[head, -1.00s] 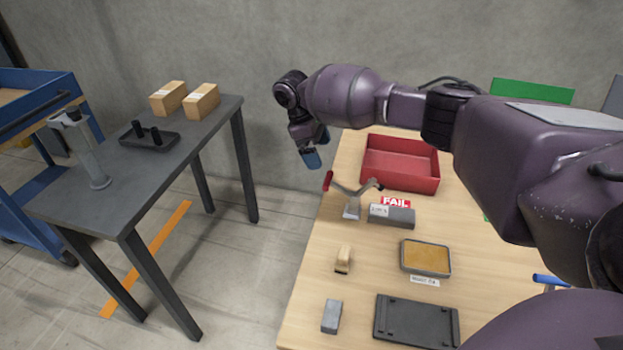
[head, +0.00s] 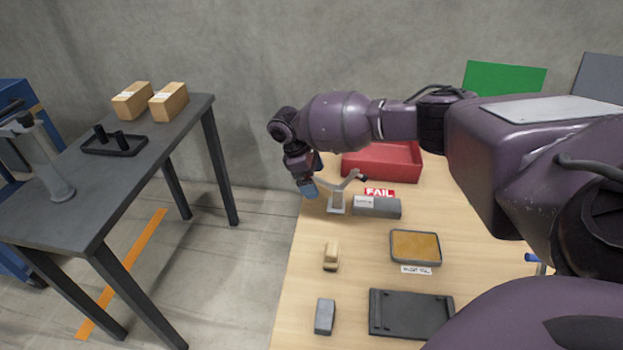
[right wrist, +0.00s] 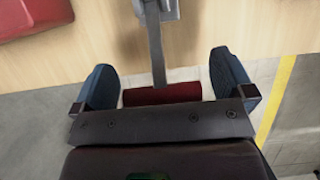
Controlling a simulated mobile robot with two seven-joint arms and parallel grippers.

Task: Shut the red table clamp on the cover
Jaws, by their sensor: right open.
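In the right wrist view the lever (right wrist: 155,50) ends in the red handle (right wrist: 160,94), which lies crosswise between the two blue fingertips. My right gripper (head: 307,187) is open around the handle, with a gap at each side. In the head view the gripper hides the red handle. I cannot tell whether the grey block is the cover. My left gripper is out of view.
A red bin (head: 385,163) stands behind the clamp, with a FAIL label (head: 380,192) in front. A tan-filled tray (head: 415,247), a wooden-handled item (head: 331,256), a grey block (head: 325,316) and a dark plate (head: 411,314) lie nearer. Floor is open left of the table.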

